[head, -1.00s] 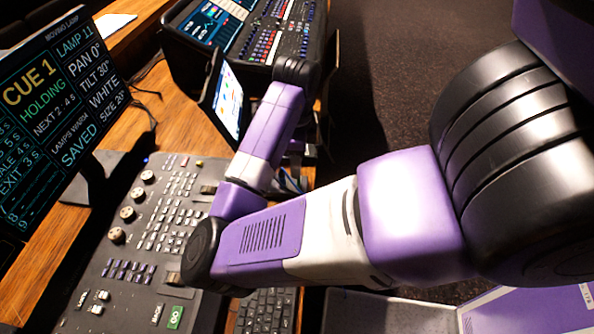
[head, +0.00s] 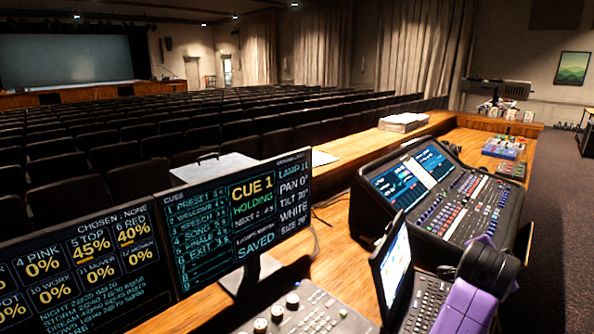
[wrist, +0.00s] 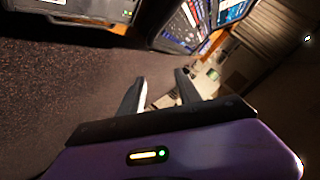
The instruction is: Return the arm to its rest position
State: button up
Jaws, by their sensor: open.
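My arm (head: 467,305) shows at the lower right of the head view, a purple link with a black joint in front of the mixing console. My gripper is outside the head view. In the wrist view my gripper (wrist: 160,92) has its two dark fingers apart, with nothing held between them. Dark carpet (wrist: 60,95) lies to the left of the fingers, and equipment appears beyond them. The wrist picture is tilted.
A mixing console (head: 440,195) stands on the wooden desk (head: 345,245). Two monitors (head: 85,262) (head: 243,215) stand at left, above a control panel (head: 300,316). Open carpet (head: 563,225) lies at right.

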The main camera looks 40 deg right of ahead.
jog(key=w+a+r+n+t+h, duration=0.55)
jog(key=w+r+n+t, duration=0.3)
jog(key=r+n, duration=0.25)
jog(key=w+a+f+n+t+y, duration=0.3)
jog(key=a+n+t+y, duration=0.3)
jog(key=a, duration=0.6)
jog(key=w+a+f+n+t+y, duration=0.25)
jog(key=a+n+t+y, duration=0.2)
jog(key=a+n, duration=0.5)
jog(key=s+a+f+g+y, duration=0.2)
jog(key=s+a+f+y, duration=0.1)
jog(key=s+a+f, duration=0.5)
jog(key=s+a+f+g+y, duration=0.2)
jog(key=s+a+f+y, duration=0.2)
jog(key=s+a, duration=1)
notch_tip(320, 180, down, 4)
jog(key=shift+a+r+m+g, duration=0.15)
jog(key=shift+a+m+g, duration=0.25)
jog(key=shift+a, duration=0.25)
